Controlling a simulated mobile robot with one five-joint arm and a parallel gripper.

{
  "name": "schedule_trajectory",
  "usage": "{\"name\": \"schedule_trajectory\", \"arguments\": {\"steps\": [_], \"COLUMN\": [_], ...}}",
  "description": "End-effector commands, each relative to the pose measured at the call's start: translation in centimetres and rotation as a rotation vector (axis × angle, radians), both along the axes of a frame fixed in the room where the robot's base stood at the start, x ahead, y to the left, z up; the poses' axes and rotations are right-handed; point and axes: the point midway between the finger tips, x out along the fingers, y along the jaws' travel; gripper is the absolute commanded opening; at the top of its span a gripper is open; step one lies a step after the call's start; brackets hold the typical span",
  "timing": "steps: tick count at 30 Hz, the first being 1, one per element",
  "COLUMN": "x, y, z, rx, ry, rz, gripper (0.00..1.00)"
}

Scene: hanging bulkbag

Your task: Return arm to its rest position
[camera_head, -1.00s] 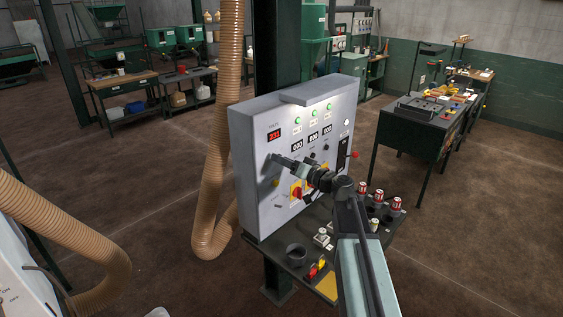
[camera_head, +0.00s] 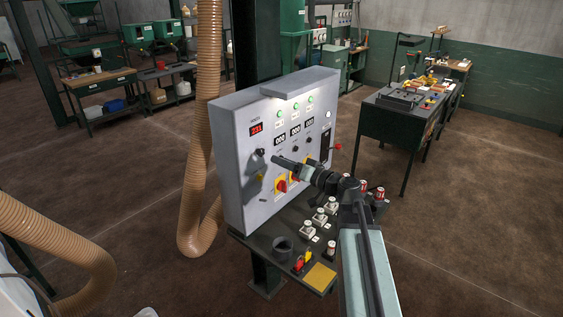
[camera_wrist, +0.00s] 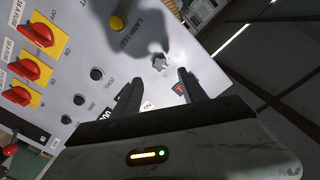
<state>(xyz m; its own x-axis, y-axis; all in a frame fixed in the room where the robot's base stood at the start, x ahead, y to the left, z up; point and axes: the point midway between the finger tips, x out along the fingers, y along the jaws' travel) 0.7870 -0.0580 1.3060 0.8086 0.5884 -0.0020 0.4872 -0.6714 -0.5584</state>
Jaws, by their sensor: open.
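My gripper (camera_head: 276,159) reaches from the lower right toward the face of the grey control panel (camera_head: 232,160), at about mid-height. The wrist view shows its two dark fingers (camera_wrist: 160,90) spread apart with nothing held between them. Beyond the fingertips in that view are a small star-shaped knob (camera_wrist: 160,63) and a yellow button (camera_wrist: 117,23). The fingers look apart from the panel, and a shadow falls on its face. Red switches on yellow plates (camera_wrist: 30,45) are at the left of the wrist view.
A dark bench (camera_head: 258,237) below the panel holds white-based parts (camera_head: 308,231), a dark cup (camera_head: 282,249) and red-topped items. A tan hose (camera_head: 193,190) hangs left of the panel, another (camera_head: 75,250) lower left. Open floor (camera_head: 460,220) lies to the right.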

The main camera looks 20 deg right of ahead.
Motion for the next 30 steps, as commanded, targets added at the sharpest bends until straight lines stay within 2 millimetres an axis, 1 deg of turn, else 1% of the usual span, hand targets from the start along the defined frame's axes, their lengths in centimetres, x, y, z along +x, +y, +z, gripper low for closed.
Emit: {"name": "schedule_trajectory", "arguments": {"steps": [2,4,5,6,8,9,11,12,14,15,16,17,18,19,20,21,23,24,27,28,30], "x": [0.0,0.2,0.2,0.1,-0.4,-1.0,-2.4,-3.5,-5.5,-7.1,-8.4,-9.8,-11.7,-13.1,-14.4,-15.9,-17.9,-18.9,-20.8,-21.1,-21.4], "y": [0.4,2.1,3.3,5.4,8.7,10.9,14.0,15.7,17.8,18.8,19.2,19.3,18.8,18.0,16.9,15.0,11.7,9.7,6.2,5.8,5.9], "z": [-0.2,-1.1,-1.7,-2.6,-4.6,-6.5,-9.7,-12.0,-15.8,-18.7,-20.8,-23.0,-25.8,-27.6,-29.1,-30.5,-31.7,-32.1,-32.4,-32.4,-32.4], "rx": [0.000,0.000,0.000,0.000,-0.039,-0.095,-0.186,-0.247,-0.345,-0.417,-0.473,-0.533,-0.617,-0.678,-0.735,-0.800,-0.880,-0.915,-0.951,-0.945,-0.913], "ry": [0.000,0.000,0.000,0.000,0.012,0.028,0.074,0.118,0.205,0.279,0.344,0.417,0.526,0.610,0.695,0.807,0.962,1.050,1.221,1.250,1.284], "rz": [0.005,0.029,0.045,0.072,0.118,0.156,0.221,0.266,0.332,0.369,0.394,0.411,0.419,0.413,0.394,0.353,0.265,0.198,0.043,0.013,-0.018], "gripper": [0.50,0.50,0.50,0.50,0.50,0.50,0.50,0.50,0.50,0.50,0.50,0.50,0.50,0.50,0.50,0.50,0.50,0.50,0.50,0.50,0.50]}}
